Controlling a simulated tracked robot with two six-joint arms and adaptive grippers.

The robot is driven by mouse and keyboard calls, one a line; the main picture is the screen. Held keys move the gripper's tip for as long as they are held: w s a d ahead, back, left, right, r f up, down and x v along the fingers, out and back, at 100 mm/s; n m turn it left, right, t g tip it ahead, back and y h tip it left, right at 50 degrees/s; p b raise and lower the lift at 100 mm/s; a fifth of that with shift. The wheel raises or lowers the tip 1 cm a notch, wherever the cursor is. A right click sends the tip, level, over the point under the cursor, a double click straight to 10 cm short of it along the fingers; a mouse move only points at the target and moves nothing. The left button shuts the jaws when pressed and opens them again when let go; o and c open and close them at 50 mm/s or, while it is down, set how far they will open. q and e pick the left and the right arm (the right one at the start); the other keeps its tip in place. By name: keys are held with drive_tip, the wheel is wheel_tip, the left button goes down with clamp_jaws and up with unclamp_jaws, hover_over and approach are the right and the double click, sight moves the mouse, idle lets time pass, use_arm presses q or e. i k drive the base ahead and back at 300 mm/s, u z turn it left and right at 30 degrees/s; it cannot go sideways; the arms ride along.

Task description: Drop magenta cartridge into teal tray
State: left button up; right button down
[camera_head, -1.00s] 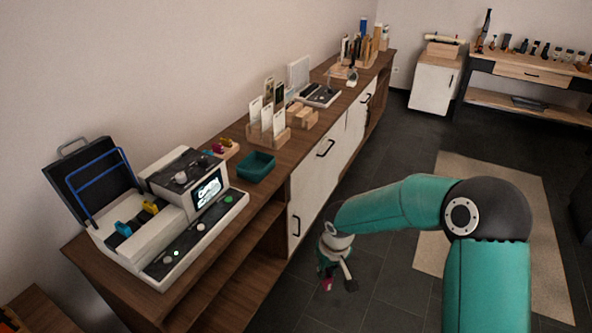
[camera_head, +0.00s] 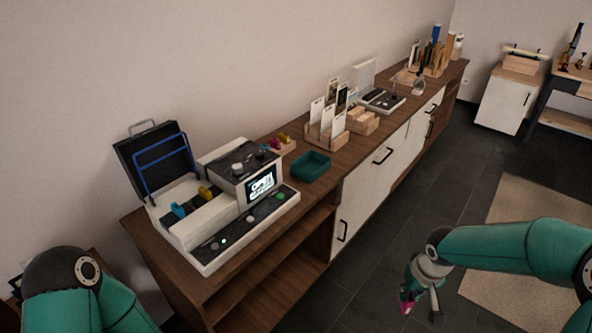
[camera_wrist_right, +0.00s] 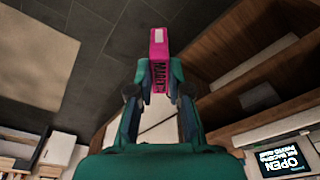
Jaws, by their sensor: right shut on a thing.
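My right gripper (camera_head: 421,297) hangs over the dark floor in front of the cabinet, low and to the right of the counter. It is shut on the magenta cartridge (camera_head: 406,305). In the right wrist view the cartridge (camera_wrist_right: 158,62), with dark lettering, sticks out between the fingertips of the right gripper (camera_wrist_right: 159,80). The teal tray (camera_head: 311,167) sits on the wooden counter near its front edge, to the upper left of the gripper and well apart from it. Its visible inside looks empty. My left arm shows at the lower left, but its gripper is out of view.
A white machine (camera_head: 222,200) with a lit screen and raised lid stands left of the tray. A small wooden holder (camera_head: 283,147) with coloured pieces is behind the tray. A card rack (camera_head: 326,133) stands just beyond it. The floor around the gripper is clear.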

sight(316, 169)
drive_tip(key=k, duration=0.6)
drive_tip(key=z, duration=0.35)
drive_tip(key=i, duration=1.65)
drive_tip(key=u, duration=0.35)
